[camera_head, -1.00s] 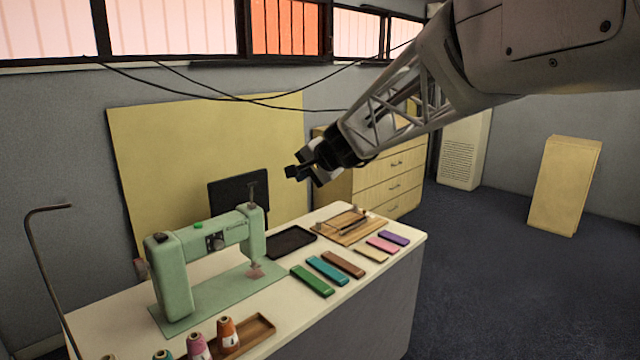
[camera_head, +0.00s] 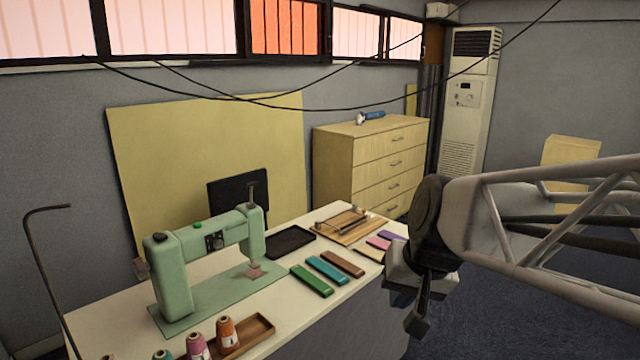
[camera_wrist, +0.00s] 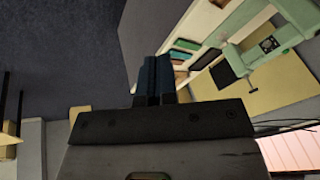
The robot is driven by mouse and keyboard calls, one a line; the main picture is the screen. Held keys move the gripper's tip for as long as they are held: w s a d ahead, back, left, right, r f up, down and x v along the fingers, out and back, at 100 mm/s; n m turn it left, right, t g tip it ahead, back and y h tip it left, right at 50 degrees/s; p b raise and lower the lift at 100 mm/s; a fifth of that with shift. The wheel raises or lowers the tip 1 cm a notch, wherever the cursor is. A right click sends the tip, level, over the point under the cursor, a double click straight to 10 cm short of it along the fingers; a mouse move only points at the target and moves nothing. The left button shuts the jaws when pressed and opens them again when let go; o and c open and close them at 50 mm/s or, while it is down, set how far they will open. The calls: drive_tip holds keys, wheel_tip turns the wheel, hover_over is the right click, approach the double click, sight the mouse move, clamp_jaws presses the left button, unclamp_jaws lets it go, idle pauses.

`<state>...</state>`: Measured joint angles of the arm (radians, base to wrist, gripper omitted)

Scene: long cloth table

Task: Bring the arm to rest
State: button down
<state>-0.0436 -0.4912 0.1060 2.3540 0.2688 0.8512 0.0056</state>
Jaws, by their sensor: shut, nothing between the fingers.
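My gripper (camera_head: 419,312) is in the right half of the head view, off the right front edge of the table. Its fingers point down and it holds nothing. In the wrist view the two dark fingers (camera_wrist: 153,78) lie side by side, pressed together. My lattice arm link reaches in from the right edge of the head view. The gripper and arm hide the table's right corner in the head view.
A drawer cabinet (camera_head: 385,165) stands behind. Open floor (camera_head: 500,335) lies right.

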drive_tip(key=s+d+f+n+g+h, duration=0.1)
drive_tip(key=s+d+f, duration=0.4)
drive_tip(key=s, duration=0.6)
drive_tip(key=shift+s+d+f+h, duration=0.2)
drive_tip(key=shift+d+h, duration=0.15)
drive_tip(key=shift+h, duration=0.55)
